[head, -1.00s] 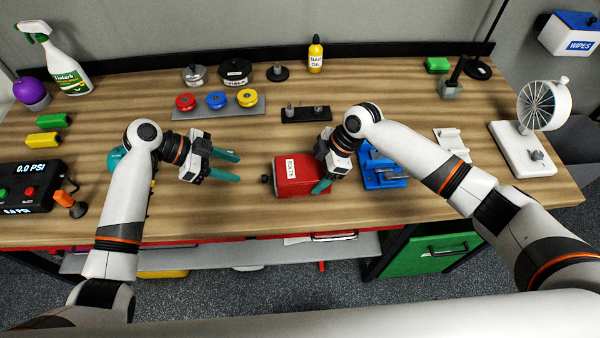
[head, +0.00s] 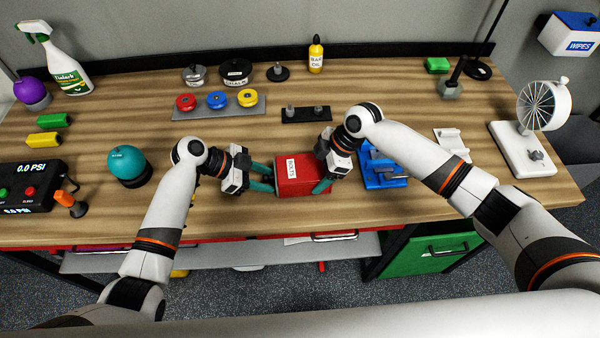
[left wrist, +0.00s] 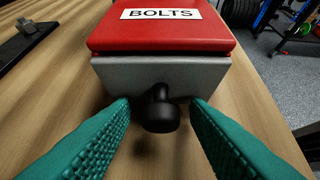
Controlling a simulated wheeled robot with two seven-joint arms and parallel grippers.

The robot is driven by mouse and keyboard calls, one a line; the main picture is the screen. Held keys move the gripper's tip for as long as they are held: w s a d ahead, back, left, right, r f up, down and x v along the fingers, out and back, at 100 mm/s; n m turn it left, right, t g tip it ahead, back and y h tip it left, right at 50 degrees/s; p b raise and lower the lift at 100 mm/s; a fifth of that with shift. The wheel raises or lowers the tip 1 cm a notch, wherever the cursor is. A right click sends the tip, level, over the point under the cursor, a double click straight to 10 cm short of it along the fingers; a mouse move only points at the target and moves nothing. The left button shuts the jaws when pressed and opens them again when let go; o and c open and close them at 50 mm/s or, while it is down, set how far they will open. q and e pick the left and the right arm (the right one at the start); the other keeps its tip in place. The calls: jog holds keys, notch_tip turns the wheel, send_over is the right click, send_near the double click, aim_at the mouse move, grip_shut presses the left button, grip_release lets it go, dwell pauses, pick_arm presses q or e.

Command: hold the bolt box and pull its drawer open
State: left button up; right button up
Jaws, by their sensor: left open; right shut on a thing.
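The red bolt box (head: 304,174) with a white BOLTS label stands on the bench in front of me. My right gripper (head: 325,177) is shut on the box from its right side. My left gripper (head: 265,178) is open at the box's left end. In the left wrist view, the box (left wrist: 165,38) shows a grey drawer front (left wrist: 190,76) under its red top, with a round black knob (left wrist: 161,112). The green fingers of my left gripper (left wrist: 162,130) stand on either side of the knob, with gaps between. The drawer looks shut.
A blue fixture (head: 382,170) sits just right of the box. A black stand (head: 305,114) lies behind it, and a tray (head: 219,114) with colored discs is behind left. A teal ball (head: 128,162) stands left. The bench front edge is near.

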pick_arm(q)
jog(key=shift+s+d+f, duration=0.1)
jog(key=shift+s+d, duration=0.1)
jog(key=shift+d, duration=0.15)
dwell(0.3)
jog(key=c, duration=0.9)
